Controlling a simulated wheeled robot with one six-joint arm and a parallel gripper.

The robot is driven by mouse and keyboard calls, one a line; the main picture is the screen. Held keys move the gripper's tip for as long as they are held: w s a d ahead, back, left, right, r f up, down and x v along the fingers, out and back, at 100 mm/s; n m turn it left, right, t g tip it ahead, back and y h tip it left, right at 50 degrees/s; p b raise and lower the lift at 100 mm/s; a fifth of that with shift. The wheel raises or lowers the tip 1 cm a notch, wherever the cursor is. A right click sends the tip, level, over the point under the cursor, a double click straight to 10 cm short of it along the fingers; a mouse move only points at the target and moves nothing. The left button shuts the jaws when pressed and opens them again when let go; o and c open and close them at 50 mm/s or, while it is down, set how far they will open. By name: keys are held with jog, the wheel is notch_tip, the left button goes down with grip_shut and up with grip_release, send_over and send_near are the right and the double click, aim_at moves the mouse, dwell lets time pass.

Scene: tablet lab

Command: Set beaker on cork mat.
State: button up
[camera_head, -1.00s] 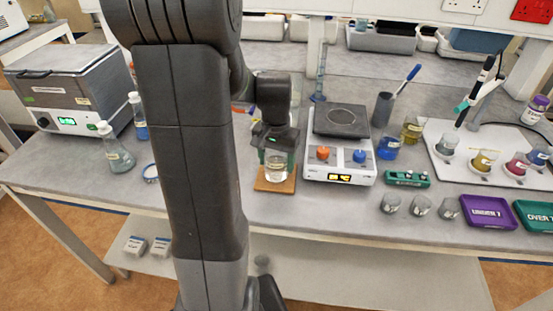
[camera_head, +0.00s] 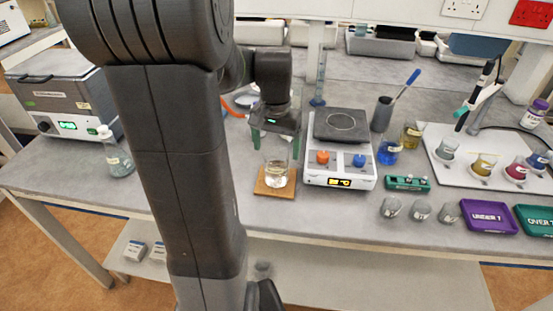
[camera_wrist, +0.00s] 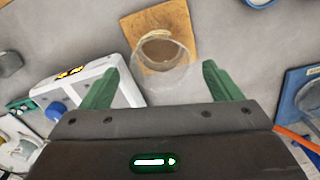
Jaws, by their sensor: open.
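The clear glass beaker (camera_head: 276,174) stands upright on the square cork mat (camera_head: 262,188) on the bench, left of the hotplate. In the wrist view the beaker (camera_wrist: 165,55) shows over the mat (camera_wrist: 135,25), with a little liquid in it. My gripper (camera_head: 274,140) is above and behind the beaker in the head view, its green fingers apart. In the wrist view the open fingers (camera_wrist: 155,85) are spread on either side of the beaker's near rim, with gaps between them and the glass.
A hotplate stirrer (camera_head: 340,150) stands close to the right of the mat. Blue (camera_head: 388,152) and yellow (camera_head: 411,136) vessels and several small beakers (camera_head: 420,211) stand further right. A purple tray (camera_head: 488,216) lies near the front edge. Bench left of the mat is partly hidden by my arm.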

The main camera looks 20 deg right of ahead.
aim_at(277, 155)
notch_tip(277, 155, up, 5)
jog(key=shift+r, duration=0.2)
jog(key=shift+f, duration=0.1)
notch_tip(277, 155, down, 13)
jog(key=shift+r, duration=2.25)
jog(key=shift+f, duration=0.1)
